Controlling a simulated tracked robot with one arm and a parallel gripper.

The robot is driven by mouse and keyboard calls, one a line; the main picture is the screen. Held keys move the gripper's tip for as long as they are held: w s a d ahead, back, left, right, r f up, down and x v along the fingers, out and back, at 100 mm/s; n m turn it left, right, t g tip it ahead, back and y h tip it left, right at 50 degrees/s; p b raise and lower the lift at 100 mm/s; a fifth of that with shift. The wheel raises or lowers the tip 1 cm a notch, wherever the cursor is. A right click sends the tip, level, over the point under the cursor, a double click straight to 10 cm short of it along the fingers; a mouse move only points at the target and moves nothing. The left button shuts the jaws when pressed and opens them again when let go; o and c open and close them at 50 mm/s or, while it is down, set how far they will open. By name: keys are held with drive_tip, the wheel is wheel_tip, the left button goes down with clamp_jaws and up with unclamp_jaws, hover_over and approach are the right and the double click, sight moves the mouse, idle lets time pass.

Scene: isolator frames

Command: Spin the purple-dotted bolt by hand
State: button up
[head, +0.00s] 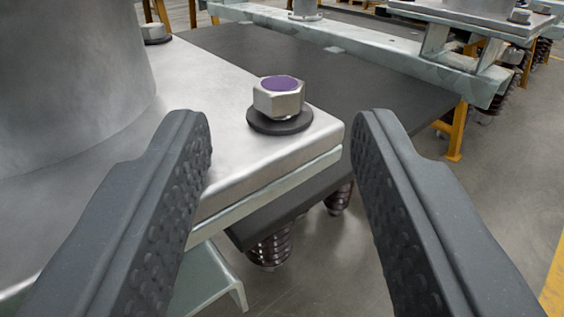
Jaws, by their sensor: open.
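The purple-dotted bolt (279,99) has a silver hex head with a purple disc on top. It stands upright on a dark round washer at the near right corner of a thick metal plate (222,160). My gripper (283,140) is open, with one dark, textured finger at the left and one at the right of the picture. The bolt shows between the fingers, a little left of the middle and farther off. Neither finger touches it, and nothing is held.
A large grey cylinder (70,80) rises from the plate at the left. Another bolt (154,32) sits behind it. A dark panel (330,80) and brown ribbed insulators (270,248) lie beyond and below the plate. Open floor (325,270) shows at the right.

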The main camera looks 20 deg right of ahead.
drive_tip(key=p+v, duration=0.2)
drive_tip(key=v, duration=0.8)
drive_tip(key=shift+s, duration=0.25)
drive_tip(key=shift+a, duration=0.15)
drive_tip(key=shift+c, duration=0.2)
